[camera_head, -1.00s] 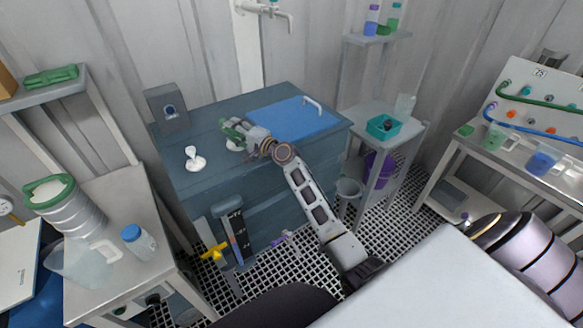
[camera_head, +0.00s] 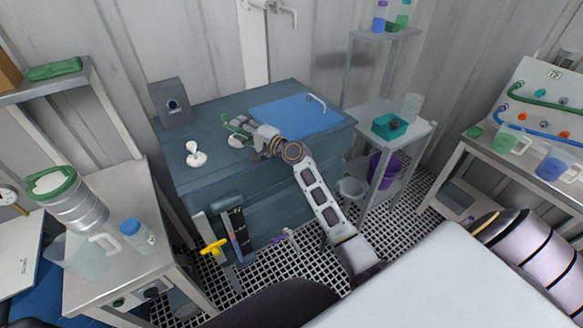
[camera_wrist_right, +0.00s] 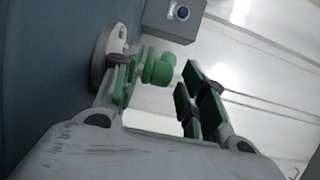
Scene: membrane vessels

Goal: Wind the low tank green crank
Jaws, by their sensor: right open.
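The low tank (camera_head: 215,178) is a blue-grey box against the wall. The green crank (camera_head: 236,121) is on its top, left of the blue panel, partly hidden by my right gripper (camera_head: 246,134). In the right wrist view the crank's green knob (camera_wrist_right: 158,68) shows between the two fingers of my open right gripper (camera_wrist_right: 165,90), closer to the left finger. A white round base (camera_wrist_right: 106,48) is beside that finger. I cannot tell whether the finger touches the crank. My left gripper is not in view.
A white knob (camera_head: 195,154) and a grey box with a blue button (camera_head: 170,102) stand on the tank top. The blue panel (camera_head: 290,115) has a white handle. A cart with a teal bin (camera_head: 390,127) stands at the right, and a bench (camera_head: 128,205) with containers at the left.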

